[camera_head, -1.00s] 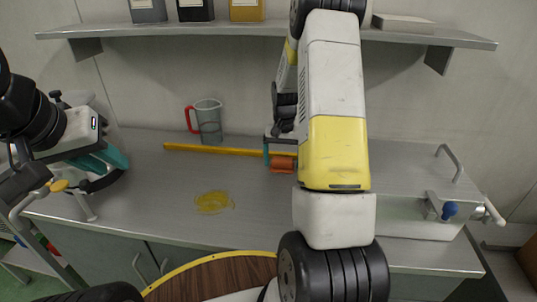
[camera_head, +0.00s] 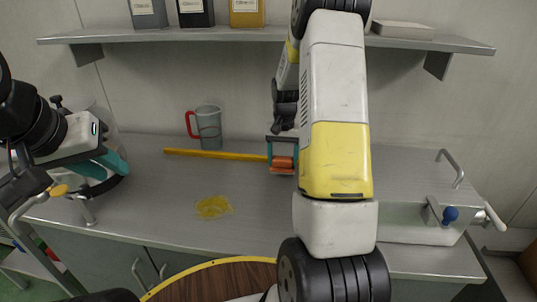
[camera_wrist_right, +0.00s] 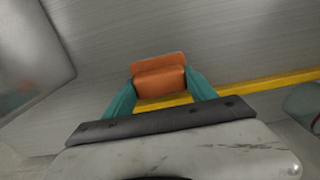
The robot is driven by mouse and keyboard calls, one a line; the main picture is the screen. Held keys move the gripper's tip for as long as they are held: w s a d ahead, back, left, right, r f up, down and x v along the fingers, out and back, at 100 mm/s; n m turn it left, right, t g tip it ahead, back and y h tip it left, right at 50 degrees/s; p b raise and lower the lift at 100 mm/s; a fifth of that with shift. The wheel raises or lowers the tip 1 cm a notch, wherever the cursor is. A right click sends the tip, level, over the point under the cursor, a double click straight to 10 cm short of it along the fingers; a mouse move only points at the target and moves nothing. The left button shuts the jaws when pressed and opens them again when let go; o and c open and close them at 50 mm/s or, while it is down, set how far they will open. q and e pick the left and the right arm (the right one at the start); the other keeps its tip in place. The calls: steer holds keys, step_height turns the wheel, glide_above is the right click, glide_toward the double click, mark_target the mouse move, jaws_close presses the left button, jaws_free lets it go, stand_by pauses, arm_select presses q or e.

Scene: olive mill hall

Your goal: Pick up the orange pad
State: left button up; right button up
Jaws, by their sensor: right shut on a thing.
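The orange pad (camera_head: 283,162) is at the back of the metal counter, left of my right forearm. In the right wrist view the pad (camera_wrist_right: 160,79) sits between the teal fingertips. My right gripper (camera_head: 282,152) is shut on it, with a finger on each side. I cannot tell whether the pad touches the counter. My left gripper (camera_head: 105,170) is at the far left, over the counter's left end; its teal part shows, but its jaw opening is unclear.
A yellow bar (camera_head: 210,154) lies along the counter, running up to the pad. A clear jug with a red handle (camera_head: 208,127) stands behind it. A yellow spill (camera_head: 213,207) is in front. A metal box (camera_head: 415,215) with a blue knob is at right. A shelf (camera_head: 240,34) hangs above.

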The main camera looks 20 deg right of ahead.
steer(key=s+a, duration=0.2)
steer(key=s, duration=0.3)
steer(key=s+a+r, duration=0.1)
steer(key=s+a, duration=0.1)
steer(key=s, duration=0.3)
steer(key=s+a+r, duration=0.1)
steer(key=s+a, duration=0.1)
steer(key=s, duration=0.2)
steer(key=shift+s+a+r, duration=0.1)
steer(key=shift+s+r, duration=0.1)
steer(key=shift+s, duration=0.2)
